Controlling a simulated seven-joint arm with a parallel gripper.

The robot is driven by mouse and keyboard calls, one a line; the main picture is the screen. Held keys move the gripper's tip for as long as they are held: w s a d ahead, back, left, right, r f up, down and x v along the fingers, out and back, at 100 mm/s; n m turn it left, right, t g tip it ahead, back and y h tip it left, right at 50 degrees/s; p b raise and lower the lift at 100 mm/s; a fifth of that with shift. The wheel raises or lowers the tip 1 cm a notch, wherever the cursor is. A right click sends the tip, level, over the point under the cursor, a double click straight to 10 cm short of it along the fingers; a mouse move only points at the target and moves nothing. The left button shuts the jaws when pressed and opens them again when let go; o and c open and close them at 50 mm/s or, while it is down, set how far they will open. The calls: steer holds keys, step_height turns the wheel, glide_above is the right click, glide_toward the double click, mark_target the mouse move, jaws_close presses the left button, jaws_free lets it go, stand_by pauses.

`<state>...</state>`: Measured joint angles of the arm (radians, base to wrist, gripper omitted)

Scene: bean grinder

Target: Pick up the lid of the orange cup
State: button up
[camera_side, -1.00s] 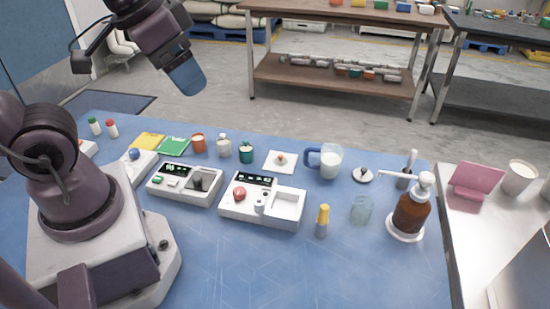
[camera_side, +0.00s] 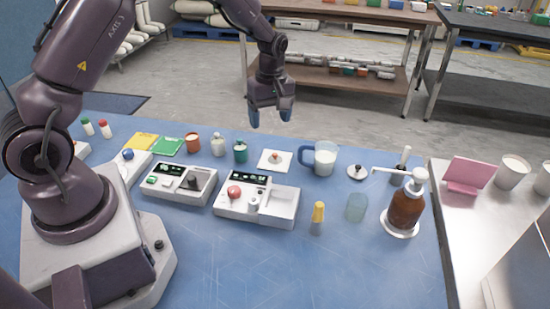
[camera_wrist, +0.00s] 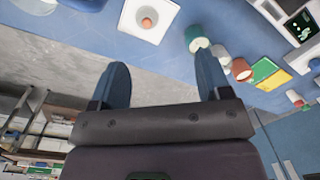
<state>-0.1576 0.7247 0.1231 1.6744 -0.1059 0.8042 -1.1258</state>
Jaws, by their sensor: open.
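The orange cup (camera_side: 193,142) stands at the back of the blue table in the side view, left of a white container and a green cup. It also shows in the wrist view (camera_wrist: 241,70), beyond the green cup. Its top looks pale, but I cannot make out the lid's shape. My gripper (camera_side: 270,118) hangs above the back edge of the table, right of the cup and well apart from it. In the wrist view its two fingers (camera_wrist: 162,72) are spread with nothing between them.
The green cup (camera_side: 240,151) and white container (camera_side: 218,145) stand close to the orange cup. A green packet (camera_side: 167,146) lies left of it. A white square dish (camera_side: 275,160) with a small orange item and a blue-handled jug (camera_side: 324,158) are to the right.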

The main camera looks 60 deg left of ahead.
mark_target(275, 154)
steer(key=f+n, duration=0.1)
steer(key=f, duration=0.3)
steer(key=w+f+n, duration=0.1)
steer(key=f, duration=0.3)
steer(key=f+n, duration=0.1)
steer(key=f, duration=0.3)
steer(key=shift+w+a+t, duration=0.1)
steer(key=shift+w+t, duration=0.2)
steer(key=shift+c, duration=0.2)
jaws_close()
